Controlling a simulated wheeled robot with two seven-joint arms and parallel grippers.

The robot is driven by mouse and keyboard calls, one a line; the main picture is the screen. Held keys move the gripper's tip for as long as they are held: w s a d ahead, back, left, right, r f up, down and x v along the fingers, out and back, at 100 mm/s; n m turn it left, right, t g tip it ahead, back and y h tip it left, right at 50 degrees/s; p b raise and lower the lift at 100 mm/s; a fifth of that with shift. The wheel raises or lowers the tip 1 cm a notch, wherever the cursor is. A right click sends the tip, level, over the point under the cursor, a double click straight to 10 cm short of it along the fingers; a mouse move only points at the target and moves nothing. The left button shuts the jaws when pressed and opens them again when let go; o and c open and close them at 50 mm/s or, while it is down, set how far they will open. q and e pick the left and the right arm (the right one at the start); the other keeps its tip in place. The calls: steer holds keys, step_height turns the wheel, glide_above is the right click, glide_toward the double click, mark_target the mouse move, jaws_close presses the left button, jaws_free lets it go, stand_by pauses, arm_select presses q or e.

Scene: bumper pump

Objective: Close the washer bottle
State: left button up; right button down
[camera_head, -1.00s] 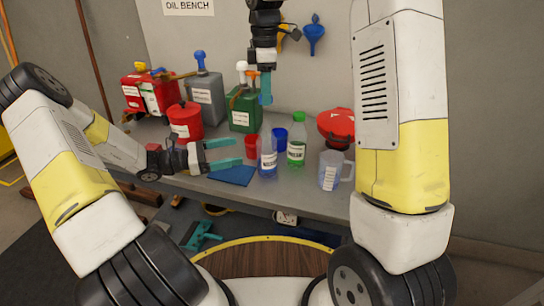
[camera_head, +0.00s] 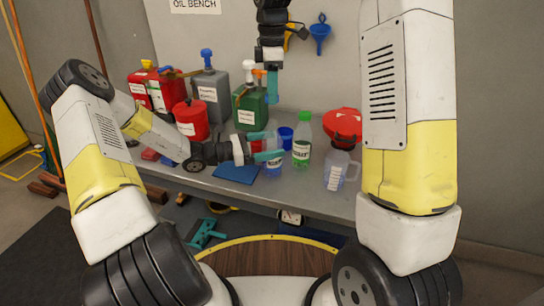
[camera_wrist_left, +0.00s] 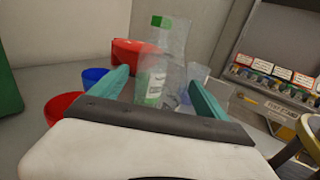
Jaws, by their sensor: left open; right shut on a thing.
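The clear bottle with blue liquid (camera_head: 272,169), seemingly the washer bottle, stands upright on the bench. My left gripper (camera_head: 275,146) is open, its teal fingers on either side of this bottle's upper part. In the left wrist view the clear bottle (camera_wrist_left: 178,68) shows between the spread fingers (camera_wrist_left: 160,88), with no cap visible on it. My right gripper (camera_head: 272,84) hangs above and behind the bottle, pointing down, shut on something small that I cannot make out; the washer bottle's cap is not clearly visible.
A green-capped bottle (camera_head: 302,146) stands close right of the washer bottle. Canisters, including a green one (camera_head: 250,108), stand behind. A blue mat (camera_head: 236,173) lies at front left.

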arm_select(q)
steer(key=shift+d, duration=0.25)
steer(key=shift+w, duration=0.1)
jaws_close()
arm_select(e)
glide_above(272, 122)
steer(key=shift+w+f, duration=0.1)
steer(key=shift+f, duration=2.4)
steer(key=shift+f, duration=0.9)
steer(key=shift+f, duration=0.55)
